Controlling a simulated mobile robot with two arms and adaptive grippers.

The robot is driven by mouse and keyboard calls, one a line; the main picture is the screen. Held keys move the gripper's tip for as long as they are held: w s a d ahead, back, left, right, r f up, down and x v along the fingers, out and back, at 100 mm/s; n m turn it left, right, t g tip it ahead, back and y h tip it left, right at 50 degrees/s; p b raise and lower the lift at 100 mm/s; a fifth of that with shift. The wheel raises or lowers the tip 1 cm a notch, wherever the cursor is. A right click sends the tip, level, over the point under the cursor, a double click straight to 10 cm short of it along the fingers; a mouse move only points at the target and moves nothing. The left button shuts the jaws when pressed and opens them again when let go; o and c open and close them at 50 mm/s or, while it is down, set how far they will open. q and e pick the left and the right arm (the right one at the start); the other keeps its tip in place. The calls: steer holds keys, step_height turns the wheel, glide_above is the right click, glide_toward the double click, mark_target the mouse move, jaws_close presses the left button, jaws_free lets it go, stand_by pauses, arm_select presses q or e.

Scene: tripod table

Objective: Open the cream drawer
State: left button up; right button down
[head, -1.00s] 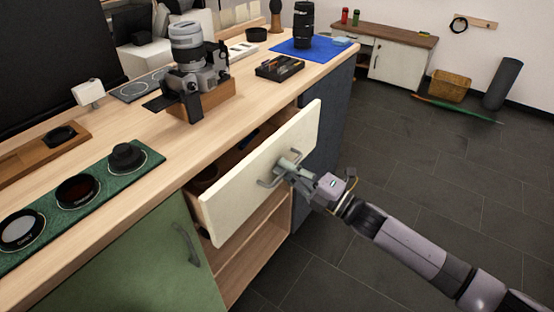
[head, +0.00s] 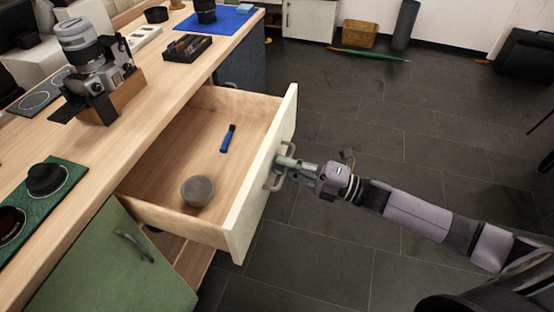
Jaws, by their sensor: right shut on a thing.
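The cream drawer (head: 246,218) is pulled well out from the wooden counter, so its inside shows. A round grey object (head: 197,191) and a small blue-handled item (head: 228,138) lie on its floor. The grey bar handle (head: 270,183) is on the drawer's front. My right gripper (head: 284,162) is at the front and shut on the handle, its arm reaching in from the right. My left gripper is not in view.
A camera on a wooden stand (head: 97,70), a green mat (head: 53,197) with lens parts and a black tray (head: 188,48) are on the counter (head: 150,105). A green cabinet door (head: 110,270) is left of the drawer. The dark tiled floor (head: 420,130) at right is open.

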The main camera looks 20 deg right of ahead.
steer(key=shift+f, duration=0.1)
steer(key=c, duration=2)
jaws_free()
steer(key=shift+s+d, duration=0.1)
steer(key=shift+d, duration=0.05)
steer(key=v, duration=1.1)
steer(key=shift+s+d, duration=0.3)
